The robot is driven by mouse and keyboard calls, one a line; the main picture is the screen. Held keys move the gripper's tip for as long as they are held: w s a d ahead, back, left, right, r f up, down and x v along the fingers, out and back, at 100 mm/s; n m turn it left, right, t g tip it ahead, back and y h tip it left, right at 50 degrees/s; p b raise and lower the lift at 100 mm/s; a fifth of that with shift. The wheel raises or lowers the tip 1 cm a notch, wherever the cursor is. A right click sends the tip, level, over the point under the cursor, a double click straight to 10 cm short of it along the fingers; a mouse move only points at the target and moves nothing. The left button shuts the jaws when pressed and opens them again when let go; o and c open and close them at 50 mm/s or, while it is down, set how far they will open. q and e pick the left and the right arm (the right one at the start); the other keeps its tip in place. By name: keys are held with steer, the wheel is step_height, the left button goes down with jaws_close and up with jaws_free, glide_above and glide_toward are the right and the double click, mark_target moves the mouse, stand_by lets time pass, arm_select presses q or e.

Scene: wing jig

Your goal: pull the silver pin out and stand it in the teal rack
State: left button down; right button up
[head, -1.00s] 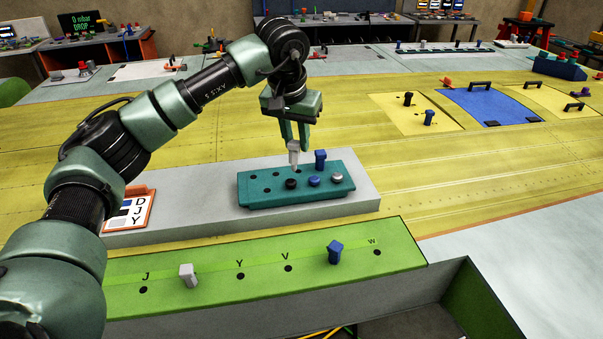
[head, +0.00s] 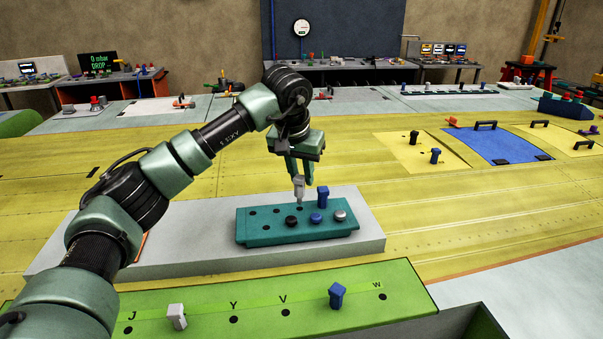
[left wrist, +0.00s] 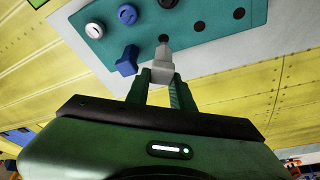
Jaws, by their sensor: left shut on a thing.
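My left gripper (head: 299,178) is shut on a silver-grey pin (head: 299,190), which points down at the back row of the teal rack (head: 263,238). In the left wrist view, the pin (left wrist: 162,63) is between the fingers, its lower end at a dark hole of the teal rack (left wrist: 192,44). I cannot tell whether the tip has entered the hole. A second silver-grey pin (head: 177,316) stands in the green board (head: 210,303). My right gripper is out of view.
A blue pin (head: 323,196) stands close right of the held pin. Black (head: 291,221), blue (head: 316,218) and silver (head: 340,215) round-topped pins fill front holes. Another blue pin (head: 337,295) stands in the green board. Back-left rack holes are empty.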

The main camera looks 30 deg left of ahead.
mark_target(302, 187)
arm_select(q)
steer(key=shift+f, duration=0.4)
steer(key=shift+r, duration=0.1)
steer(key=shift+f, duration=0.2)
stand_by(0.5)
steer(key=shift+f+b, duration=0.65)
steer(key=shift+f, duration=0.65)
steer(key=c, duration=1.1)
jaws_free()
steer(key=shift+c, duration=0.2)
